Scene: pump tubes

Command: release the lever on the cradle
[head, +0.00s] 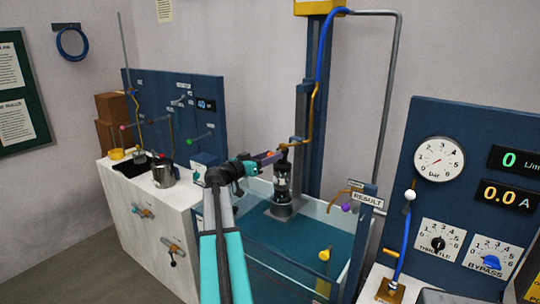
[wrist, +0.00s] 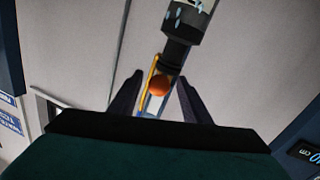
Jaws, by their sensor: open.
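The cradle is on a dark blue column (head: 303,110), with a dark and clear cylindrical pump unit (head: 283,185) under it. The lever's orange-red ball knob shows at my gripper's tips in the wrist view (wrist: 158,85). A yellow-orange rod (wrist: 153,68) runs beside it, and a dark and grey cylinder (wrist: 180,35) is beyond. My gripper (wrist: 158,95) is open, with one finger on each side of the knob and gaps visible between. In the head view, my gripper (head: 268,160) reaches the left side of the column; its fingers partly hide the lever.
A glass-walled tank (head: 255,235) stands below the column. A RESULT sign (head: 367,200) and a panel with a gauge (head: 439,159) are to the right. A white bench (head: 125,200) with a steel pot (head: 163,172) is at left. A blue hose (head: 324,45) hangs along the column.

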